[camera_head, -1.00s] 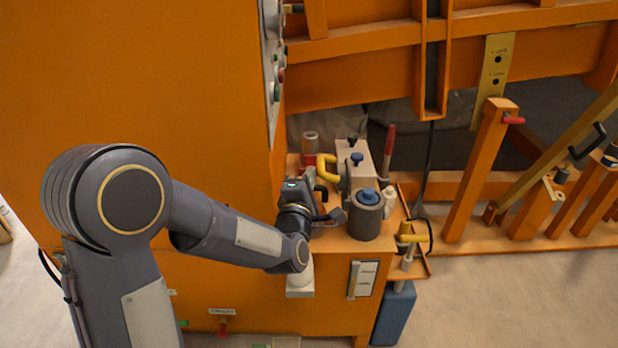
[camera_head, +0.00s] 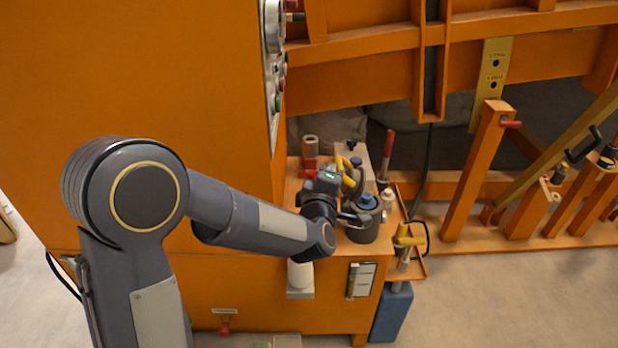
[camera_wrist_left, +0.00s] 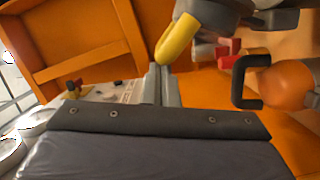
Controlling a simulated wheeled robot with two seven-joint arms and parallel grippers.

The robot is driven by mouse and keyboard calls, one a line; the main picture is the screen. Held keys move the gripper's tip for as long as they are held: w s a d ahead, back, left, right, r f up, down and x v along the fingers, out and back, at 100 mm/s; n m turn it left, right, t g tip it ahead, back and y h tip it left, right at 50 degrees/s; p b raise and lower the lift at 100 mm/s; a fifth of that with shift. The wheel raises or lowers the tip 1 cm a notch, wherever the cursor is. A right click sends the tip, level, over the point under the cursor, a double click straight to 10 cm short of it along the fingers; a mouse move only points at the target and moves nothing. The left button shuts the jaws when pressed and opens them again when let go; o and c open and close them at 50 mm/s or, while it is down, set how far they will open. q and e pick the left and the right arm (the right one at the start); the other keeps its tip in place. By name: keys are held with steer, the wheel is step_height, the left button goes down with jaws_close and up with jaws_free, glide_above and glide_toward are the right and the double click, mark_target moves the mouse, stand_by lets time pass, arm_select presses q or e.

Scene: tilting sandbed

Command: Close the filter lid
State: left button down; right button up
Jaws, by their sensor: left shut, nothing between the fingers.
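The filter lid is a grey disc with a yellow handle (camera_head: 347,163). It stands tilted up, with its face partly hidden behind my left gripper. The grey cylindrical filter housing (camera_head: 364,232) stands in front of it, with a blue round part (camera_head: 368,201) in its top. My left gripper (camera_head: 350,213) is shut and empty, just left of the housing top and close to the lid. In the left wrist view the shut fingers (camera_wrist_left: 164,80) lie by the yellow handle (camera_wrist_left: 178,38); whether they touch is unclear. My right gripper is not in view.
The orange cabinet wall (camera_head: 150,70) rises on the left.

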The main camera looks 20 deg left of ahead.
mark_target(356, 182)
arm_select(q)
steer(key=d+m+p, duration=0.1)
steer(key=d+p, duration=0.1)
steer(key=w+d+r+m+p, duration=0.1)
steer(key=d+m, duration=0.1)
steer(key=d+m+g+p, duration=0.1)
steer(key=m+p, duration=0.1)
steer(key=shift+w+d+r+y+p, duration=0.15)
steer(key=shift+w+d+y+p, duration=0.15)
steer(key=shift+d, duration=0.1)
steer(key=shift+w+d+f+m+g+y+p, duration=0.3)
steer(key=shift+d+f+m+p, duration=0.5)
steer(key=shift+d, duration=0.35)
steer(key=shift+w+d+f+m+g+y+p, duration=0.1)
steer(key=shift+w+d+f+m+y+p, duration=0.2)
steer(key=shift+d+f+m+p, duration=0.45)
steer(key=shift+w+d+f+m+g+y+p, duration=0.2)
steer(key=shift+w+d+f+m+p, duration=0.25)
steer(key=shift+d+m+p, duration=0.65)
steer(key=shift+d+f, duration=0.1)
steer(key=shift+d, duration=0.3)
